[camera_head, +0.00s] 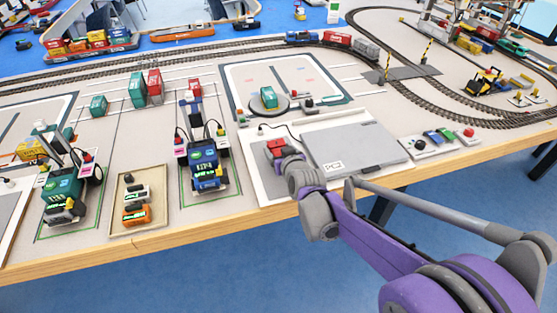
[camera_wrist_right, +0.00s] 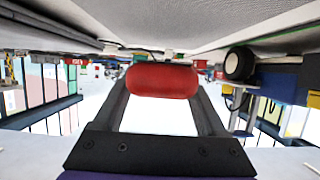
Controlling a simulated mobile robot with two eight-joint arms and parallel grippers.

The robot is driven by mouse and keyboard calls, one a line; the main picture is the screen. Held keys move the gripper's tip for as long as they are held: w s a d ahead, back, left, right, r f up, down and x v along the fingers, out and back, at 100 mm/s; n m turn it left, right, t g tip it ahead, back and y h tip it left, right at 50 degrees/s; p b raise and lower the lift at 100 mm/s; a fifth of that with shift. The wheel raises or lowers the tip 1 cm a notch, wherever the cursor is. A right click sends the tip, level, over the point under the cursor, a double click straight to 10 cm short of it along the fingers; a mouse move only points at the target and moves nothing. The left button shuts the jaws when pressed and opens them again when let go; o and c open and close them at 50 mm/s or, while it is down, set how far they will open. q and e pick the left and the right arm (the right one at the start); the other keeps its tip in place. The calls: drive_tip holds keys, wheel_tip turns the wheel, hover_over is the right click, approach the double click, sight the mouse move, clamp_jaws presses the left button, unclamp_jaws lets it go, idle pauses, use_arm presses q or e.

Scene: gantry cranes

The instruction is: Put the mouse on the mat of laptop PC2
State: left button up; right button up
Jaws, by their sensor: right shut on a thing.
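My right gripper (camera_head: 279,149) is over the left part of this mat, left of the laptop. It is shut on a red rounded thing, which I take for the mouse (camera_head: 275,143). In the right wrist view the red mouse (camera_wrist_right: 163,80) sits between the two fingers of my right gripper (camera_wrist_right: 163,100). I cannot tell whether it touches the mat. My left gripper is not in view.
A blue crane model (camera_head: 204,165) stands left of the mat, and a green one (camera_head: 62,197) farther left. A tray (camera_head: 118,218) holds small vehicles between them. A control panel (camera_head: 440,141) with a red button is right of the laptop. Rail tracks run behind.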

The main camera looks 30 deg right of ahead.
drive_tip(key=shift+f+b, duration=0.45)
drive_tip(key=shift+f, duration=1.15)
drive_tip(key=shift+f, duration=0.2)
drive_tip(key=o, duration=1.3)
drive_tip(key=shift+o, duration=0.2)
drive_tip(key=shift+r, duration=0.1)
